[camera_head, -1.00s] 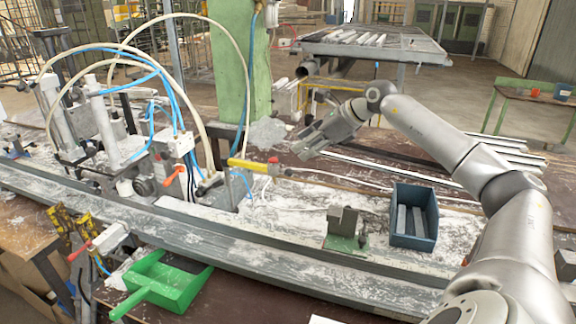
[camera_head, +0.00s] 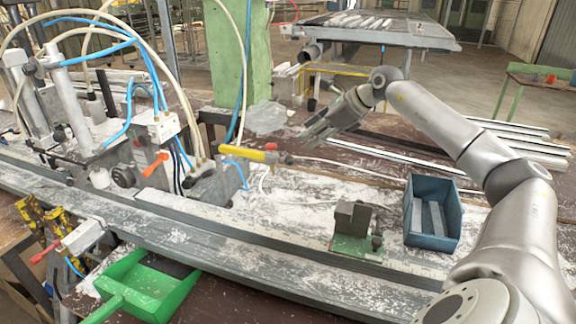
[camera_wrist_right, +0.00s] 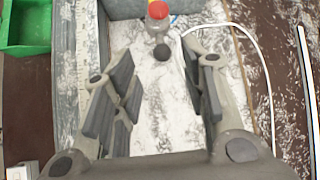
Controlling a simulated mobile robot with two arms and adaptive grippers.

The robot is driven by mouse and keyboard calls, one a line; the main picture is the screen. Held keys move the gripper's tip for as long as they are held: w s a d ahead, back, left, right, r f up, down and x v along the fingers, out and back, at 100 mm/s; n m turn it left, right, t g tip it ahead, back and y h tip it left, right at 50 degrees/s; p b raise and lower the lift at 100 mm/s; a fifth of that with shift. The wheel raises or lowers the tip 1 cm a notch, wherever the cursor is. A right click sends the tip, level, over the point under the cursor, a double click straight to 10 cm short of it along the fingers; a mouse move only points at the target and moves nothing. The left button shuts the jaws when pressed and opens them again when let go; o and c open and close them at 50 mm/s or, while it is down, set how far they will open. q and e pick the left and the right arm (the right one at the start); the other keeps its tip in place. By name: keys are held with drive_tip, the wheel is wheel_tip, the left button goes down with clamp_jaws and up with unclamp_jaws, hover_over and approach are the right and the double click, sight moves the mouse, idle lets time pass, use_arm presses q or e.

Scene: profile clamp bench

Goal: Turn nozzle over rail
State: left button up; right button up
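The nozzle (camera_head: 250,154) is a yellow tube with a red end and a grey tip. It sticks out to the right from the clamp machine, above the whitish bench top. In the right wrist view its red part (camera_wrist_right: 158,10) and dark round tip (camera_wrist_right: 162,52) show at the top, between and beyond my fingers. The long grey rail (camera_head: 225,245) runs along the bench front, nearer than the nozzle, which points along it and is not over it. My right gripper (camera_head: 312,132) is open and empty, up and right of the nozzle; its spread fingers show in the wrist view (camera_wrist_right: 155,95). My left gripper is out of view.
A blue crate (camera_head: 447,243) with grey bars and a small green-based block (camera_head: 355,222) stand at the right of the bench. A green dustpan (camera_head: 150,288) is at the front. Hoses arch over the machine, left. A green pillar (camera_head: 235,70) rises behind.

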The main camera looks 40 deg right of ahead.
sight(289, 157)
drive_tip(key=x, duration=0.4)
drive_tip(key=p+x, duration=0.1)
drive_tip(key=x, duration=0.3)
drive_tip(key=s+f+p+x, duration=0.1)
drive_tip(key=x, duration=0.2)
drive_tip(key=shift+w+d+f, duration=0.25)
drive_tip(key=shift+f, duration=0.15)
drive_tip(key=shift+w+a+f, duration=0.1)
drive_tip(key=shift+w+f, duration=0.2)
drive_tip(key=shift+f, duration=0.15)
clamp_jaws()
